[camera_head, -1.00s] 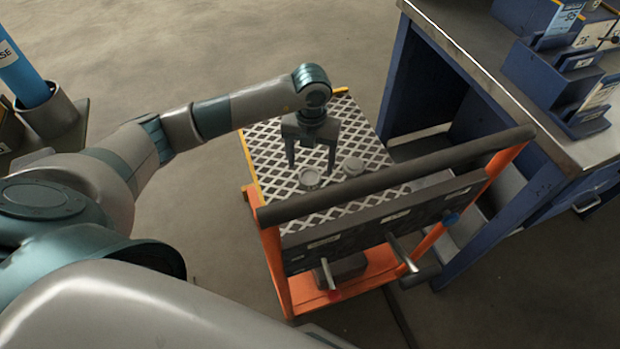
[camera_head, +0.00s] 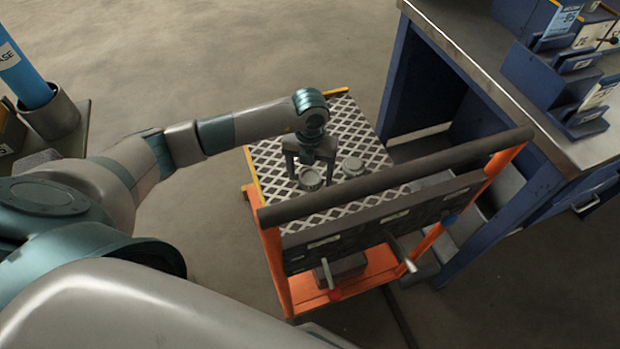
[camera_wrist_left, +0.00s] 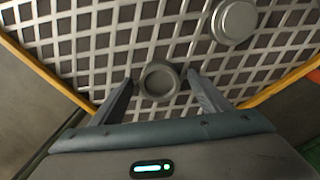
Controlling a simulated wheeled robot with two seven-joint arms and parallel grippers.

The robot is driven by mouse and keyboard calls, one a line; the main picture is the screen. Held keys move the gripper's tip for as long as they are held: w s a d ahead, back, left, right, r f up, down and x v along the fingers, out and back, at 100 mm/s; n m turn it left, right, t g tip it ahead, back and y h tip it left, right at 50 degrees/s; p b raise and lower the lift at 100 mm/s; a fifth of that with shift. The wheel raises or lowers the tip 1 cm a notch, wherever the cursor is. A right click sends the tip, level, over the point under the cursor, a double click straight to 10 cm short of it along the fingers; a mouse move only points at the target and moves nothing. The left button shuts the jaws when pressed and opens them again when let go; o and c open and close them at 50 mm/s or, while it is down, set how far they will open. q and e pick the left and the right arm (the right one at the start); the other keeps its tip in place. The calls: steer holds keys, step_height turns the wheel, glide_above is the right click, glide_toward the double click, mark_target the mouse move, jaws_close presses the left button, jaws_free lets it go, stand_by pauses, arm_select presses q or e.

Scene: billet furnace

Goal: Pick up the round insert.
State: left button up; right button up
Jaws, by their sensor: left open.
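A round grey insert (camera_head: 310,181) with a raised rim and recessed middle lies on the cart's lattice-patterned top. In the left wrist view the round insert (camera_wrist_left: 158,82) sits between my fingertips. My left gripper (camera_head: 310,178) is open and points down, with one finger on either side of the insert. In the left wrist view my left gripper (camera_wrist_left: 160,78) shows no clear finger contact with it. A second round grey piece (camera_head: 353,166), with a flat, closed top, lies to the right. My right gripper is not in view.
The orange cart (camera_head: 274,270) has a dark handle bar (camera_head: 400,177) across its near side. A blue workbench (camera_head: 405,85) stands close on the right. A blue cylinder (camera_head: 22,75) stands in a holder at the far left. Floor is open behind the cart.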

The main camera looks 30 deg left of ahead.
mark_target(314, 176)
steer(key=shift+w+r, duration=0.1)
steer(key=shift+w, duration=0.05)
arm_select(q)
steer(key=shift+w+r, duration=0.1)
steer(key=c, duration=1.7)
steer(key=shift+r, duration=0.75)
steer(key=r, duration=0.3)
steer(key=shift+w+d, duration=0.4)
steer(key=w+d+r+b, duration=0.1)
steer(key=w+d+r, duration=0.5)
steer(key=w+d, duration=0.1)
steer(key=shift+w+d+r+b, duration=0.15)
steer(key=shift+w+r+b, duration=0.15)
steer(key=shift+b, duration=0.1)
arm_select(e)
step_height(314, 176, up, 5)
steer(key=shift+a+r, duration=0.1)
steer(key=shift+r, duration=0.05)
